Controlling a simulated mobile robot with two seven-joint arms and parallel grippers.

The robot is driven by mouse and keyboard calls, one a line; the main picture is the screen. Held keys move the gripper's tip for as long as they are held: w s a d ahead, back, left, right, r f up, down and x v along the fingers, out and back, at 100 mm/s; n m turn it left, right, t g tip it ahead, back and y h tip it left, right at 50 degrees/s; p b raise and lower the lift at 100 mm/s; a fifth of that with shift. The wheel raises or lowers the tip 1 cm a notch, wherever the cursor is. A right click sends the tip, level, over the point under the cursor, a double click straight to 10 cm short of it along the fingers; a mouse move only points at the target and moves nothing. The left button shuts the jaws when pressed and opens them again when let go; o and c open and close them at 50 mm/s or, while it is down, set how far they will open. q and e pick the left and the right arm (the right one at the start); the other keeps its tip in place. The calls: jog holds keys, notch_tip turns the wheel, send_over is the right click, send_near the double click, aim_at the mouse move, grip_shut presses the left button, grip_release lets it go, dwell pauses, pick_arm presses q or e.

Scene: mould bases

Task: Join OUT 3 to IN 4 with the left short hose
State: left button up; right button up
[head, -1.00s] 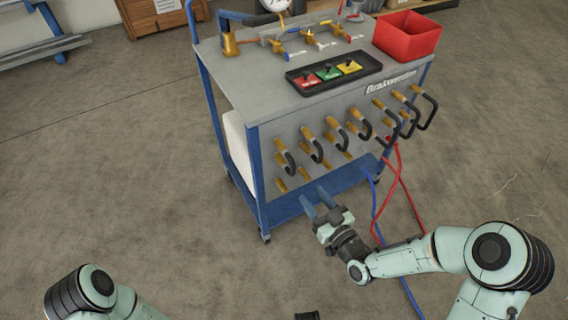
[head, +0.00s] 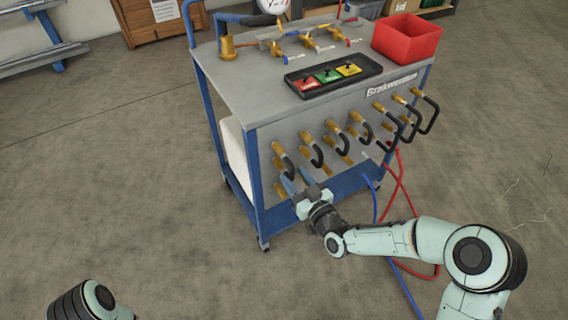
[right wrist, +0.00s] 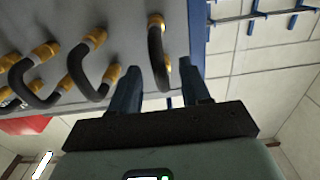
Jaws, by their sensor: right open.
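A cart's grey front panel (head: 345,168) carries a row of black curved hoses on brass fittings. The leftmost black hose (head: 287,158) hangs from an upper brass fitting (head: 278,148). In the right wrist view, where the panel appears turned over, a black hose (right wrist: 156,55) with brass ends shows between and beyond my fingertips. My right gripper (head: 297,178) is open, its two blue fingers pointing at the panel just below the leftmost hose. The fingers also show in the right wrist view (right wrist: 160,70), apart and with nothing gripped. Port labels are not readable. My left gripper is out of view.
Lower brass fittings (head: 280,189) stick out near my right gripper. Red hoses (head: 400,175) and a blue hose (head: 374,200) hang from the panel to the floor at right. A black tray (head: 333,77) and red bin (head: 407,38) stand on top.

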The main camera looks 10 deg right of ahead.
grip_shut()
jog(key=shift+s, duration=0.2)
jog(key=shift+p+v, duration=0.8)
jog(key=shift+v, duration=1.5)
jog(key=shift+s+d, duration=0.1)
jog(key=shift+s, duration=0.05)
jog(key=shift+p+v, duration=0.65)
jog(key=shift+v, duration=2.2)
jog(key=shift+r, duration=0.1)
